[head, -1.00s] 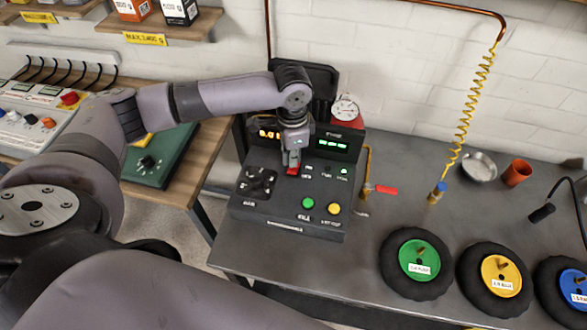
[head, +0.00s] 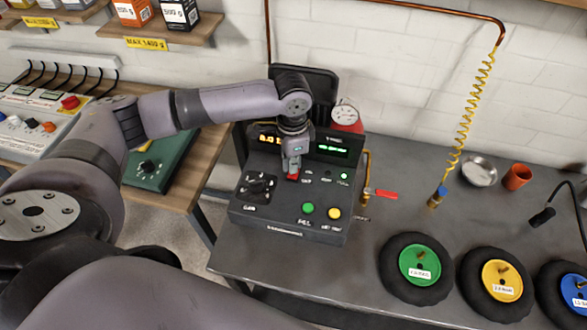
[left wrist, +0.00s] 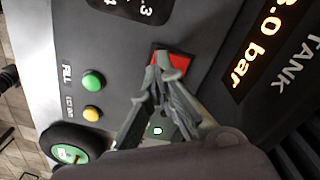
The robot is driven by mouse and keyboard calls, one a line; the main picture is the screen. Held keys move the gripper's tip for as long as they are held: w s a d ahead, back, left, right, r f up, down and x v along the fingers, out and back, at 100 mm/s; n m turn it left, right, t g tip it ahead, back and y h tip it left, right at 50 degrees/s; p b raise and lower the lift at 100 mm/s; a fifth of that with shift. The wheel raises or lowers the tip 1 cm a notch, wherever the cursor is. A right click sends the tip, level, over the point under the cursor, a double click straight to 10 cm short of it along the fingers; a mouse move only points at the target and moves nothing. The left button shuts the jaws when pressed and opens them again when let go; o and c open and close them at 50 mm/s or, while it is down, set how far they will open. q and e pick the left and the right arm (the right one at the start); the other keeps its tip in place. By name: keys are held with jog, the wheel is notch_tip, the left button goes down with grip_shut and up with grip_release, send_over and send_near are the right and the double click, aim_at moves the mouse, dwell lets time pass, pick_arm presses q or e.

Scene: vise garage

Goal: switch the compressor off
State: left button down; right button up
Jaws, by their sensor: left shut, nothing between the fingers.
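The compressor's dark control panel (head: 270,207) stands on the grey bench. It has a red switch (head: 293,177), a green button (head: 308,208), a yellow button (head: 334,213), a black knob (head: 258,184) and lit displays. My left gripper (head: 292,167) is shut and empty, pointing down at the red switch. In the left wrist view its closed fingertips (left wrist: 160,60) overlap the edge of the red switch (left wrist: 180,62); I cannot tell whether they touch it. An orange display (left wrist: 264,48) there ends in ".0 bar". My right gripper is not in view.
A red-handled valve (head: 385,195) and a gauge (head: 345,113) are beside the panel. Wheels with green (head: 419,264), yellow (head: 501,281) and blue hubs lie on the right. A metal bowl (head: 479,171) and an orange cup (head: 517,177) stand behind them.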

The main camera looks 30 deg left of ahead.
aim_at(293, 175)
pick_arm(q)
jog(key=shift+f, duration=0.6)
dwell(0.7)
jog(key=shift+f, duration=0.65)
dwell(0.3)
jog(key=shift+s+r, duration=0.1)
notch_tip(293, 175, up, 7)
jog(key=p, duration=0.8)
dwell(0.5)
